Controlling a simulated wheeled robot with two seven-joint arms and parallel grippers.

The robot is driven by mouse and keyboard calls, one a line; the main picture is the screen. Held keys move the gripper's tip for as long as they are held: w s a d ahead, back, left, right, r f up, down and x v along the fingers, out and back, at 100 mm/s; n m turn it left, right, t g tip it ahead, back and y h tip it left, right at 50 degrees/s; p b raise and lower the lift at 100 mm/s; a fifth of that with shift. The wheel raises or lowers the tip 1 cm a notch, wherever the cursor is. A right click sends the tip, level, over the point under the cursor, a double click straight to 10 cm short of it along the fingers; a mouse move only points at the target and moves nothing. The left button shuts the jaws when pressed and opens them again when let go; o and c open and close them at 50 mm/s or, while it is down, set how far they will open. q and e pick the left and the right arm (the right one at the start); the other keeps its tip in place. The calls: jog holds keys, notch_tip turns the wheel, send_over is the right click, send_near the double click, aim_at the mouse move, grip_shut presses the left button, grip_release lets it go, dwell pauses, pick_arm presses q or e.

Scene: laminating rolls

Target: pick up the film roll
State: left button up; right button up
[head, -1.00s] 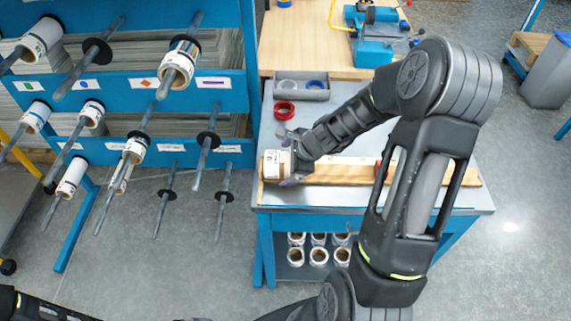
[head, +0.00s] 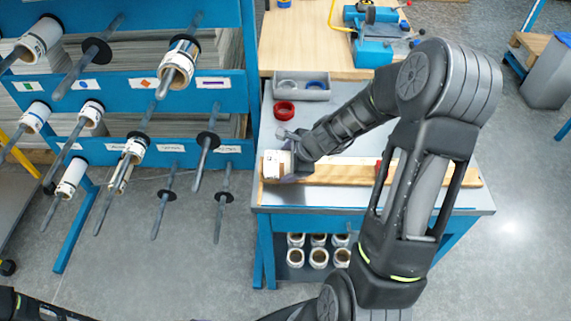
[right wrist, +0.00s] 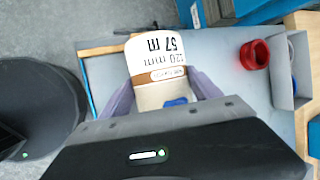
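The film roll (head: 274,165) is white with a brown band and a printed label. It lies at the left end of the wooden board on the workbench, and it also shows in the right wrist view (right wrist: 158,60). My right gripper (head: 287,164) reaches it from the right. In the right wrist view its two pale purple fingers (right wrist: 163,84) lie against both sides of the roll and look shut on it. I cannot tell any gap under the roll. My left gripper is out of view; only part of my left arm shows at the bottom left.
A red ring (head: 285,111) and a grey tray (head: 302,91) lie behind the roll on the workbench (head: 330,199). A blue rack (head: 170,92) with several rolls on rods stands left. More rolls stand on the shelf below. The floor in front is clear.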

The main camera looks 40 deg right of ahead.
jog(key=shift+s+a+f, duration=0.1)
jog(key=shift+s, duration=0.05)
jog(key=c, duration=1.1)
jog(key=shift+r+p, duration=0.4)
jog(key=shift+p, duration=0.05)
notch_tip(320, 180, up, 8)
jog(key=p, duration=0.5)
jog(key=shift+r, duration=0.95)
